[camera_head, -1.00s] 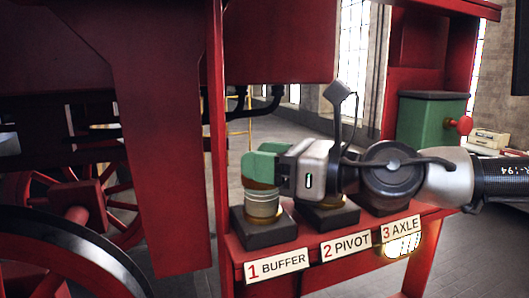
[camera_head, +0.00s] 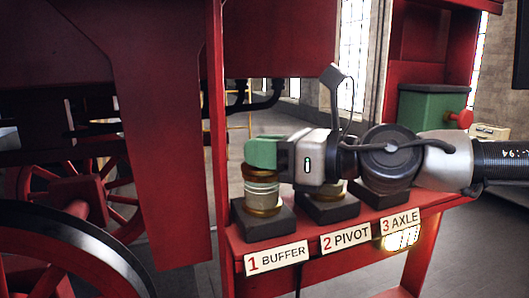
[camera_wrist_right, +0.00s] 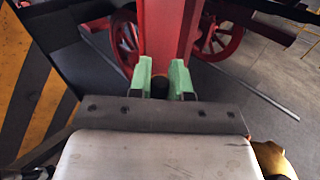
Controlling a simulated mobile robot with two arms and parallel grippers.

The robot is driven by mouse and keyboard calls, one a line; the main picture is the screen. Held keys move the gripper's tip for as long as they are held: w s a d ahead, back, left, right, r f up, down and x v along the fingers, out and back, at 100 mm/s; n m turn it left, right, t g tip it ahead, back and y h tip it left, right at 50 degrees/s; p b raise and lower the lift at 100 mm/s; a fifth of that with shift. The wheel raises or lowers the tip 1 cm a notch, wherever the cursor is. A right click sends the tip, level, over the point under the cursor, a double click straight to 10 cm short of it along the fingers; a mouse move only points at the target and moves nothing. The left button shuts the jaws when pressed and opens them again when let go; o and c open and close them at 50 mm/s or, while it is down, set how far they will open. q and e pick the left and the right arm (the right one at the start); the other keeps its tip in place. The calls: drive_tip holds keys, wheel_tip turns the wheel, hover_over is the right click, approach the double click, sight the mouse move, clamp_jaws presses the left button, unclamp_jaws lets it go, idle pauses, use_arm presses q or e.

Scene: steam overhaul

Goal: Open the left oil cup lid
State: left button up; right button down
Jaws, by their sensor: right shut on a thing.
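The left oil cup (camera_head: 262,190) stands on a dark block above the label "1 BUFFER" in the head view. It has a pale glass body, a brass foot and a brass lid (camera_head: 263,172) on top. My right gripper (camera_head: 262,152) reaches in from the right, with its green fingers just above the lid. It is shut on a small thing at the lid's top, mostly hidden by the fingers. In the right wrist view a dark round piece (camera_wrist_right: 160,87) shows between the two green fingers. I see no clear gap between lid and cup. My left gripper is not in view.
A second cup (camera_head: 334,188) above "2 PIVOT" is partly hidden behind my gripper. The third place, "3 AXLE", is mostly covered by my arm. A red post (camera_head: 217,140) stands close left of the cup. A green box (camera_head: 432,118) with a red knob stands behind my arm.

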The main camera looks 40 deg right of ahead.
drive_tip(key=shift+w+d+r+m+g+h, duration=0.15)
drive_tip(key=shift+w+r+m+g+h, duration=0.35)
drive_tip(key=shift+m+g, duration=0.4)
drive_tip(key=shift+w+d+r+m+g, duration=0.1)
drive_tip(key=shift+w+r+m+g, duration=0.15)
drive_tip(key=shift+m+g, duration=0.2)
drive_tip(key=shift+w+r+m+g, duration=0.1)
drive_tip(key=shift+w+m+g, duration=0.25)
drive_tip(key=shift+g, duration=0.2)
drive_tip(key=g, duration=0.1)
drive_tip(key=w+m+g, duration=0.2)
drive_tip(key=shift+d+r+g, duration=0.25)
drive_tip(key=shift+g, duration=0.05)
drive_tip(key=shift+w+d+f+m+g+y, duration=0.2)
drive_tip(key=shift+w+m+g, duration=0.45)
drive_tip(key=shift+g, duration=0.5)
drive_tip(key=shift+w+d+f+m+g+y, duration=0.15)
drive_tip(key=shift+w+f+m+g, duration=0.15)
drive_tip(key=shift+w+m+g, duration=0.55)
drive_tip(key=shift+w+d+f+m+g+y, duration=0.15)
drive_tip(key=shift+w+f+m+g, duration=0.2)
drive_tip(key=shift+g, duration=1.05)
drive_tip(key=shift+r, duration=0.1)
drive_tip(key=c, duration=1.1)
unclamp_jaws()
